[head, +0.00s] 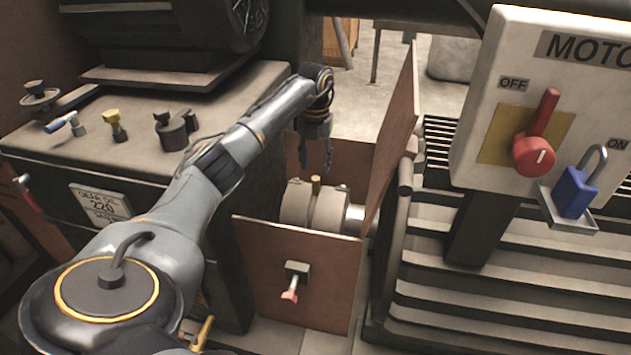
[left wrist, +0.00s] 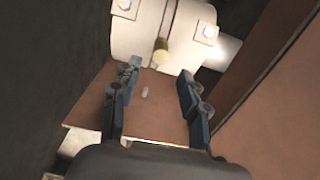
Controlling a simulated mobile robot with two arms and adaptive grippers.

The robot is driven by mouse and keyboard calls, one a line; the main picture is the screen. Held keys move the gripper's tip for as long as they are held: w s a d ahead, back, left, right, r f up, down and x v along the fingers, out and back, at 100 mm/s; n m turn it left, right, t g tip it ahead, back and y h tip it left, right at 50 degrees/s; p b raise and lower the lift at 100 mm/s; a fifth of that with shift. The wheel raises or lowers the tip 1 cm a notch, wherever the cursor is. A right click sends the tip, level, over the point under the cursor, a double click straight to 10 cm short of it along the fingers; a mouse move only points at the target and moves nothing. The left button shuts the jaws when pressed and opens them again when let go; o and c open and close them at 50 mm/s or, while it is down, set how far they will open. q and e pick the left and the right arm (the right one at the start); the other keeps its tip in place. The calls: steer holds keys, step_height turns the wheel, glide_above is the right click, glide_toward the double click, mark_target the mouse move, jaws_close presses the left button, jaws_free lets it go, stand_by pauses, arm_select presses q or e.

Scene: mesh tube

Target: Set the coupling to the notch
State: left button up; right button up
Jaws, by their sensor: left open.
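The coupling (head: 313,206) is a pale, thick round drum on a shaft, between brown panels below the middle of the head view. A small brass pin (head: 316,183) stands up from its top. In the left wrist view the coupling (left wrist: 145,28) fills the top, with the brass pin (left wrist: 161,50) on its near side and bolts at both sides. My left gripper (head: 316,158) points down above the coupling, open and empty. In the left wrist view the fingers (left wrist: 159,84) stand apart, with the pin just beyond their tips. I cannot make out a notch. My right gripper is not in view.
A brown guard panel (head: 395,135) stands upright close right of the coupling, and a front panel (head: 300,265) with a latch is below it. A motor switch box (head: 500,110) with red handle and blue padlock (head: 575,192) is at right. Loose fittings lie on the left housing (head: 140,140).

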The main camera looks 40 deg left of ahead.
mark_target(315, 179)
arm_select(q)
step_height(315, 179, down, 8)
steer(key=shift+r+b, duration=0.15)
steer(key=shift+b, duration=0.3)
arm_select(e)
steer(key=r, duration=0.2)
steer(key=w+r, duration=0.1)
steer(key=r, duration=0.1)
arm_select(q)
jaws_close()
